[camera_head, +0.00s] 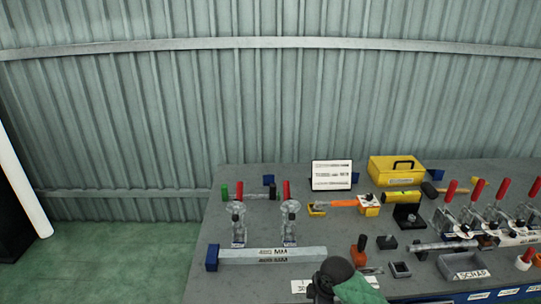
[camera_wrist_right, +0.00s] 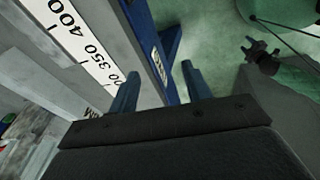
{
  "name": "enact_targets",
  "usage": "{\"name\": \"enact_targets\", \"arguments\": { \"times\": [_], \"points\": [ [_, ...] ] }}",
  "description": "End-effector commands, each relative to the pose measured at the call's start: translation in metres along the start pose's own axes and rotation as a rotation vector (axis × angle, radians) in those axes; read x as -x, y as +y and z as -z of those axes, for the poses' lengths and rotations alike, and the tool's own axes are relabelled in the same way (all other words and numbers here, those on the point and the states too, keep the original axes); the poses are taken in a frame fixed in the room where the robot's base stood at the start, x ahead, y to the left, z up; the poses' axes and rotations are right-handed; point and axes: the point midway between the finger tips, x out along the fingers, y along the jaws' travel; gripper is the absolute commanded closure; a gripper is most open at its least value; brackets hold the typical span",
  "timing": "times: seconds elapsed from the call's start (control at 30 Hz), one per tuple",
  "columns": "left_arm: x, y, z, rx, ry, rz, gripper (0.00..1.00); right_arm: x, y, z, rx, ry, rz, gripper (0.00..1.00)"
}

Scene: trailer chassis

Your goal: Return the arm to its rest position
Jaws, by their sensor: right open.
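My right gripper (camera_wrist_right: 161,70) shows in the right wrist view with its two dark fingers apart and nothing between them. It points toward a blue edge (camera_wrist_right: 170,50) with green floor beyond. In the head view a dark rounded shape (camera_head: 335,272) with a green part beside it is at the bottom edge, over the front of the grey workbench (camera_head: 270,195); I cannot tell for sure whether it is part of my right arm. My left gripper is not seen in the head view.
A grey bar with a blue end (camera_head: 212,257) lies at the bench's front left. Red-handled clamps (camera_head: 287,215), a yellow toolbox (camera_head: 396,170), a white sign (camera_head: 332,174) and a grey tray (camera_head: 466,268) stand on the bench. Green floor (camera_head: 110,270) is clear at left.

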Motion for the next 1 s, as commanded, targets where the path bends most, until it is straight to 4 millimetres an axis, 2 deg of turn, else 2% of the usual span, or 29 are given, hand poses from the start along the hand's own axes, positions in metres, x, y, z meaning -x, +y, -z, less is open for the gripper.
{"name": "enact_targets", "arguments": {
  "times": [0.03, 0.23, 0.47, 0.67, 1.0],
  "points": [
    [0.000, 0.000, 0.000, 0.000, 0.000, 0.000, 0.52, -0.002, -0.012, 0.004, -0.033, 0.011, -0.004, 0.51],
    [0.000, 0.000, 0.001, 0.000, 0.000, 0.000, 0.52, -0.003, -0.050, 0.011, -0.193, 0.041, -0.035, 0.51],
    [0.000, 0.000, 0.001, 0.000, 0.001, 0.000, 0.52, 0.002, -0.099, 0.009, -0.431, 0.067, -0.074, 0.51],
    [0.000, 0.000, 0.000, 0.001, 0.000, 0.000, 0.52, 0.011, -0.141, -0.004, -0.657, 0.072, -0.110, 0.51],
    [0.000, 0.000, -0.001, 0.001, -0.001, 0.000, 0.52, 0.036, -0.209, -0.042, -1.032, 0.039, -0.183, 0.51]
  ]
}}
